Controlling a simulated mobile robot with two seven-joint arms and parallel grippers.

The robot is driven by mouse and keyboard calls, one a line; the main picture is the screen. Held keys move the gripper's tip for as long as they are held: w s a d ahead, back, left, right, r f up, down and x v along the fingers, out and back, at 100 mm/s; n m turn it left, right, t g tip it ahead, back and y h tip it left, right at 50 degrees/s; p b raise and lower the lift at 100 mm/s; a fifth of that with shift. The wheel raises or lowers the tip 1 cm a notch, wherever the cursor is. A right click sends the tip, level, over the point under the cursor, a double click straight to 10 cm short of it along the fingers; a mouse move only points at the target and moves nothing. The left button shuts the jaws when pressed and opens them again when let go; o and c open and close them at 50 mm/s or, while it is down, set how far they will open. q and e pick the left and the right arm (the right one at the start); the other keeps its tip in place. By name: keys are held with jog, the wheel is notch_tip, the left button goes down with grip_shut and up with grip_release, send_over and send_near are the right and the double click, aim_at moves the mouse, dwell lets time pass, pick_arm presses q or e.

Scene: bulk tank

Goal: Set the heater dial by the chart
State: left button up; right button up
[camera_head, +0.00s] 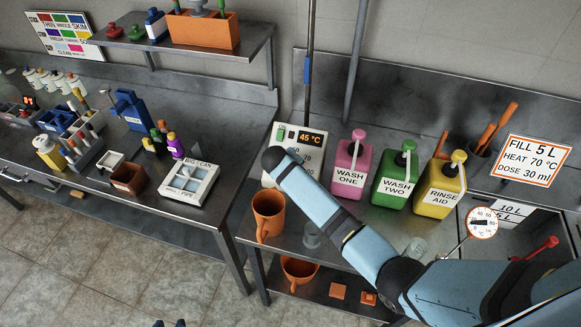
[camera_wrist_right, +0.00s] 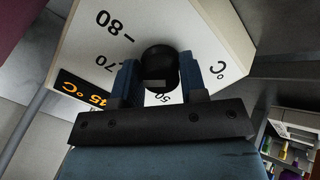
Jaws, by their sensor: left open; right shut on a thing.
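The white heater box (camera_head: 269,181) stands on the right bench, its display (camera_head: 311,139) reading 45 °C. My right arm covers part of its face, and the right gripper is hidden in the head view. In the right wrist view, my right gripper (camera_wrist_right: 160,82) is shut on the black dial (camera_wrist_right: 160,58), one blue finger on each side. Marks 80, 70 and 50 show around it; the dial's pointer setting is unclear. The chart (camera_head: 532,160) reads FILL 5 L, HEAT 70 °C, DOSE 30 ml. My left gripper (camera_head: 169,323) is open at the bottom edge, only its tips showing.
Pink (camera_head: 351,165), green (camera_head: 395,175) and yellow (camera_head: 440,185) pump bottles stand right of the heater. An orange jug (camera_head: 268,215) is at the bench's front left. A round gauge (camera_head: 482,222) is near the sink. The floor (camera_head: 100,270) at lower left is clear.

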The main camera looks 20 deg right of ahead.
jog(key=shift+s+f, duration=0.15)
jog(key=shift+f, duration=0.05)
jog(key=o, duration=0.9)
jog(key=shift+c, duration=0.2)
jog(key=shift+r, duration=0.1)
jog(key=b+v, duration=0.1)
jog(key=v, duration=1.2)
jog(key=shift+r+b, duration=0.35)
jog(key=shift+b, duration=0.05)
